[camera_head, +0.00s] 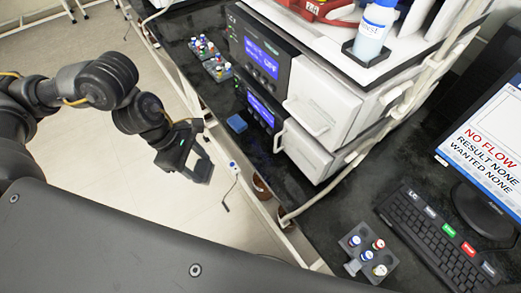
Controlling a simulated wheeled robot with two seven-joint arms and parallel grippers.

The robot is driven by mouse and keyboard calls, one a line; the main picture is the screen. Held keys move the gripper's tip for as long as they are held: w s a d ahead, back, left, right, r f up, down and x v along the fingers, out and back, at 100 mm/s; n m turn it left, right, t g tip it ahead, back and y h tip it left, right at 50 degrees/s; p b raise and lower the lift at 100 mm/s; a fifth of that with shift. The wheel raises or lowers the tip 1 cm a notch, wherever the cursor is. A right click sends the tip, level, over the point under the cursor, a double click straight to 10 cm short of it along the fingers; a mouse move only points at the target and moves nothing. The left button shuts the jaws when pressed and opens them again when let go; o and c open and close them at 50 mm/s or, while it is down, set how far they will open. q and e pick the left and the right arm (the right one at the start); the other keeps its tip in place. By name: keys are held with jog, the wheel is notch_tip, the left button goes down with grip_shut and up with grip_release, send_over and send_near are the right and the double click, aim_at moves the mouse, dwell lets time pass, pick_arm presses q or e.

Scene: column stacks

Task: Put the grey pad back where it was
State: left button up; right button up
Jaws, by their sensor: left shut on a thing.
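My left gripper (200,166) hangs over the floor in front of the bench edge, left of the instrument stack. It is shut on a small dark grey piece at its fingertips, which looks like the grey pad; gripper and piece are hard to tell apart here. A small blue block (236,124) lies on the dark bench top (222,103), just left of the stacked instruments and to the right of my left gripper. My right gripper is not in view.
Instruments with blue screens (262,58) stand stacked on the bench. Vial racks stand behind (217,69) and in front (367,249). A keyboard (437,238) and monitor (490,140) are at the right. A white rail and a hanging cable (234,168) run along the bench edge.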

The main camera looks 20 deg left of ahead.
pick_arm(q)
jog(key=w+d+f+p, duration=0.1)
jog(key=w+d, duration=0.3)
jog(key=w+d+f+p, duration=0.1)
jog(key=w+d+p, duration=0.1)
jog(key=w+d, duration=0.2)
jog(key=w+d+f+p, duration=0.1)
jog(key=w+d+p, duration=0.1)
jog(key=w, duration=0.4)
jog(key=shift+w+d, duration=0.1)
jog(key=shift+d, duration=0.8)
jog(key=shift+f, duration=0.3)
notch_tip(320, 180, down, 2)
jog(key=shift+f+p, duration=0.15)
jog(key=shift+p, duration=0.35)
jog(key=shift+f+p, duration=0.2)
jog(key=shift+p, duration=0.2)
jog(key=shift+w+d+f, duration=0.1)
jog(key=shift+w+f, duration=0.05)
jog(key=shift+f, duration=0.25)
